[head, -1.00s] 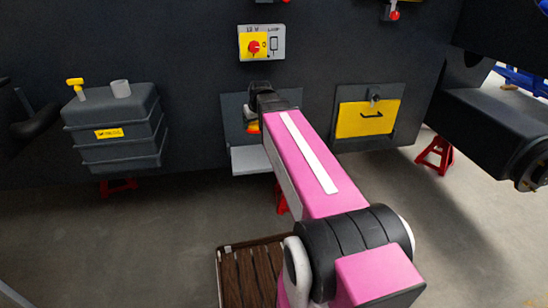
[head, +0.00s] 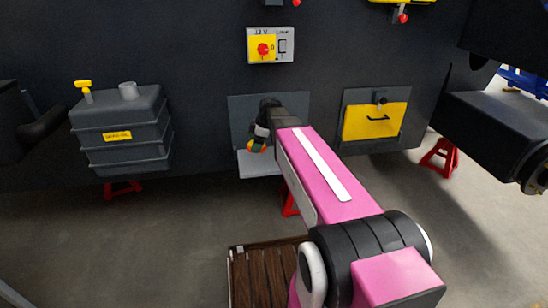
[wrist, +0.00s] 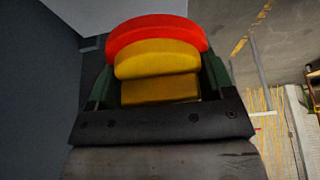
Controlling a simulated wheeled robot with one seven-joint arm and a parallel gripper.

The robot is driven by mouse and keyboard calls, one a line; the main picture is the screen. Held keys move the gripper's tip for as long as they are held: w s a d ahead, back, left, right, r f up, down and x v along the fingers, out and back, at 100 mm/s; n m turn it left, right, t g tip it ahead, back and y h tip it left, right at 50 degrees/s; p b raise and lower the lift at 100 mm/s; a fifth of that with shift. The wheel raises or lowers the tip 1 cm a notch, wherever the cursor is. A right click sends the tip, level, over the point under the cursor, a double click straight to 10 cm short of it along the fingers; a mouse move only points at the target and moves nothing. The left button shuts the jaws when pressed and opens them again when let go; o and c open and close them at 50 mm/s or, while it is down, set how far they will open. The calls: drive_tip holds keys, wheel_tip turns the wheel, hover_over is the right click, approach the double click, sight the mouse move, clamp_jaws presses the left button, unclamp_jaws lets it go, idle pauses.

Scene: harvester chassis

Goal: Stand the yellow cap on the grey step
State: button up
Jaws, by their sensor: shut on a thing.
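My gripper (head: 258,141) is shut on the yellow cap (wrist: 158,58), which shows between the two green fingers in the wrist view. The cap has a yellow body and a red disc at its far end. In the head view the cap (head: 256,147) is small and partly hidden by my gripper. The grey step (head: 260,167) is a light ledge below a grey panel on the dark chassis. The cap appears just above the step, near its left part. I cannot tell whether they touch. My arm hides the step's right end.
A dark tank (head: 120,130) with an open grey neck (head: 128,91) and a yellow T-handle (head: 84,88) is at left. A switch box (head: 270,46) is above the step, and a yellow hatch (head: 374,121) is to its right. A slatted wooden platform (head: 262,277) lies below.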

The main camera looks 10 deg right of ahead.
hover_over(271, 160)
drive_tip(key=d, duration=0.1)
drive_tip(key=f, duration=0.6)
drive_tip(key=shift+w, duration=0.2)
drive_tip(key=shift+f, duration=1.95)
drive_tip(key=shift+f, duration=0.15)
drive_tip(key=o, duration=1.1)
